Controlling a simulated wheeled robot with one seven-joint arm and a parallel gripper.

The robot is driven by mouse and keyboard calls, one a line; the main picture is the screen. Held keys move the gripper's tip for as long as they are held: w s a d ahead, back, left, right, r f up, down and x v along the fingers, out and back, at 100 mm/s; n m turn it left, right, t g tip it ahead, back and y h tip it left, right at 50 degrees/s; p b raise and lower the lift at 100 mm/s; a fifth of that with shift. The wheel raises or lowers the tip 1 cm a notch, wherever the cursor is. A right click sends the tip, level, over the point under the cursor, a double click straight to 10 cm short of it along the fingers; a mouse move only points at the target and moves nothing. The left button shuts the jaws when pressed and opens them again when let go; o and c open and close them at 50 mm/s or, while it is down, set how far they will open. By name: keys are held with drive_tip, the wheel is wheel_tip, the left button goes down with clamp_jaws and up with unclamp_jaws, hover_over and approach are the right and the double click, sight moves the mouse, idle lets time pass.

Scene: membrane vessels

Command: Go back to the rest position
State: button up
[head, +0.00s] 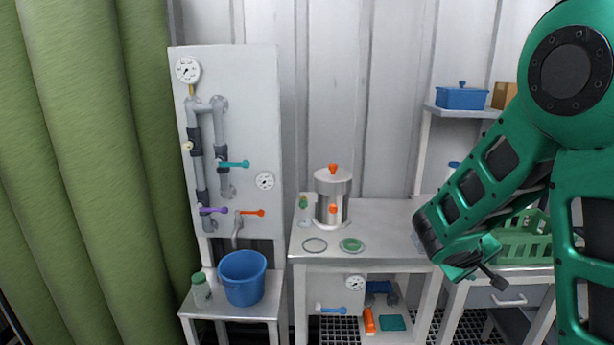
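My green arm comes in from the right side of the head view and bends down to the left. My gripper (488,277) is at its lower end, in front of the right edge of the workbench and the drawer table. Only a small part of its fingers shows, so I cannot tell if it is open or shut. I see nothing clearly held in it. A steel vessel (331,200) with orange knobs stands upright on the workbench (385,228), apart from my gripper. A dark ring (314,245) and a green disc (352,245) lie in front of it.
A grey panel (245,130) with pipes, gauges and coloured valve handles stands at left. A blue bucket (242,278) and a green-capped bottle (201,289) stand on a low table. A green crate (522,240) is partly behind my arm. A blue box (461,97) sits on the shelf.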

drive_tip(key=s+a+r+m+g+y, duration=0.1)
drive_tip(key=s+m+g+y, duration=0.1)
drive_tip(key=s, duration=0.9)
drive_tip(key=s+a+r+m+g+y, duration=0.1)
drive_tip(key=s+r+m+g+y, duration=0.1)
drive_tip(key=s, duration=0.8)
drive_tip(key=s+a+r+m+g+y, duration=0.1)
drive_tip(key=s+m+y, duration=0.3)
drive_tip(key=s, duration=0.7)
drive_tip(key=shift+s+r+m+g, duration=0.35)
drive_tip(key=shift+m+g, duration=0.05)
drive_tip(key=shift+g, duration=0.1)
drive_tip(key=shift+w+f, duration=0.25)
drive_tip(key=shift+w, duration=0.4)
drive_tip(key=shift+c, duration=1.3)
drive_tip(key=shift+d, duration=0.1)
